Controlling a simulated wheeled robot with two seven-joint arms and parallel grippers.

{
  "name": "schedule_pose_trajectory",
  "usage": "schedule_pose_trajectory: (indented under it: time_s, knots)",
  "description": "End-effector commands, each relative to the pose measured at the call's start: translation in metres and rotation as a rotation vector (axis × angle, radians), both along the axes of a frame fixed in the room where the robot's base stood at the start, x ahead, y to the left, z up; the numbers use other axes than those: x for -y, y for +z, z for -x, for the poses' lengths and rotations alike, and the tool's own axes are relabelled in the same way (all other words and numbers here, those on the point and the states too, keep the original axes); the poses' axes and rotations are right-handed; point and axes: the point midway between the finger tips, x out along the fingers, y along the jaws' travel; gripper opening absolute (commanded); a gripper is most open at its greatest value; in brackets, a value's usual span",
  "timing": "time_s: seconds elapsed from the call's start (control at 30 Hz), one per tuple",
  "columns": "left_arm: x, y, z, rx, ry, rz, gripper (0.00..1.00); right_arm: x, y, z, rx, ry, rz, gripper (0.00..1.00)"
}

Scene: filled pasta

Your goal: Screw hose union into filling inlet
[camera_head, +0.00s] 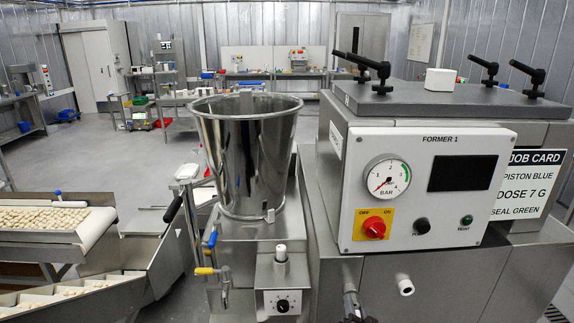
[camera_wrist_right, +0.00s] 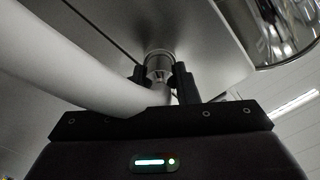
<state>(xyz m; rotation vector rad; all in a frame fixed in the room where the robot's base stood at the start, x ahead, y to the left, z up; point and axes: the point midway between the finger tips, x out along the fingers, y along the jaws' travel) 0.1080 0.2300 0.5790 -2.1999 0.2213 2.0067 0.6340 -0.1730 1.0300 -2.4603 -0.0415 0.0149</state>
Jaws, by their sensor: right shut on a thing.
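In the right wrist view my right gripper (camera_wrist_right: 161,84) is shut on the hose union (camera_wrist_right: 158,68), a round grey metal fitting. A thick white hose (camera_wrist_right: 75,70) runs from the left to the fingers. In the head view only a small dark part of my right gripper (camera_head: 351,301) shows at the bottom edge. My left gripper is not in view.
A steel hopper (camera_head: 246,155) stands left of the FORMER 1 control box (camera_head: 425,188). A white stub (camera_head: 405,286) sticks out below the box. Dark clamp handles (camera_head: 362,62) stand on top. A pasta conveyor (camera_head: 95,235) is at the left.

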Motion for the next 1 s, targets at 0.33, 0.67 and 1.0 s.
schedule_pose_trajectory:
  time_s: [0.33, 0.67, 1.0]
  knots:
    - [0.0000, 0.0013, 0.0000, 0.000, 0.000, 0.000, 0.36, -0.0003, 0.0003, -0.0004, -0.007, 0.001, -0.230, 0.00]
    - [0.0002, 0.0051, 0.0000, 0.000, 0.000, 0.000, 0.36, -0.0003, 0.0016, -0.0014, -0.017, -0.006, -0.507, 0.00]
    - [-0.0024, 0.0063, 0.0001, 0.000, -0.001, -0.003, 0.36, 0.0004, -0.0019, -0.0025, -0.029, -0.010, -0.735, 0.00]
